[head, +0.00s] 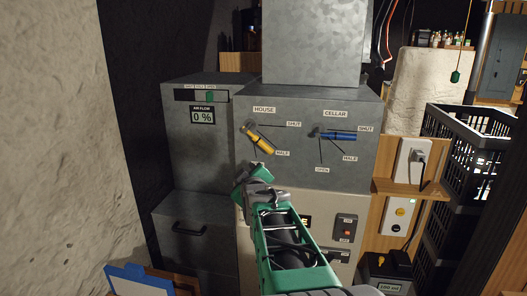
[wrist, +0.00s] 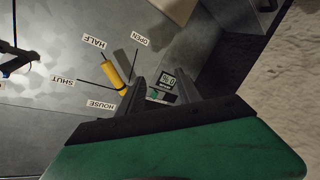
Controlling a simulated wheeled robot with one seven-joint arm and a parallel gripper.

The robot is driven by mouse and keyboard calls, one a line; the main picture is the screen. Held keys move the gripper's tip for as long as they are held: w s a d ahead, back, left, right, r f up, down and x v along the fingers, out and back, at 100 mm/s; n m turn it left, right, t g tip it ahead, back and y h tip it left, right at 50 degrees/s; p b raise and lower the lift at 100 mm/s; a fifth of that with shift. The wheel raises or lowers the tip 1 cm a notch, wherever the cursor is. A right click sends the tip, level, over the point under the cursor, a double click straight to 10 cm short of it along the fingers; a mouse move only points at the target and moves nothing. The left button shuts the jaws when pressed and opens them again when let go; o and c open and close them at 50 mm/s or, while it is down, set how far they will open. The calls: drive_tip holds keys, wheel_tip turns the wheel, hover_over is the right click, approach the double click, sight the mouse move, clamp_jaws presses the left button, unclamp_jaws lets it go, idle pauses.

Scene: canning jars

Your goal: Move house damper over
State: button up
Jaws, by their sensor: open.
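The house damper is a yellow lever (head: 260,141) on the grey metal box, under the HOUSE label. It slants down and right, about along the HALF mark. In the wrist view the yellow lever (wrist: 114,76) lies just left of the left finger, outside the jaws. My gripper (head: 250,180) is below the lever in the head view and hides the lower part of its dial, with the OPEN label out of sight there. In the wrist view my gripper (wrist: 158,88) is open and empty. I cannot tell whether a finger touches the lever.
A blue cellar lever (head: 338,135) points right to SHUT. An air flow display (head: 203,116) at left reads 0 %. A rough pale wall (head: 65,130) closes the left side.

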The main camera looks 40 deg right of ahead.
sight(265, 148)
drive_tip(key=s+d+r+t+h, duration=0.1)
drive_tip(key=d+r+h, duration=0.25)
drive_tip(key=d, duration=0.35)
drive_tip(key=shift+y, duration=0.35)
drive_tip(key=x, duration=0.2)
drive_tip(key=p+x, duration=0.1)
drive_tip(key=x, duration=0.2)
drive_tip(key=p+x, duration=0.1)
drive_tip(key=x, duration=0.1)
drive_tip(key=shift+w+d+r, duration=0.1)
drive_tip(key=shift+d+r, duration=0.05)
drive_tip(key=shift+r, duration=0.2)
clamp_jaws()
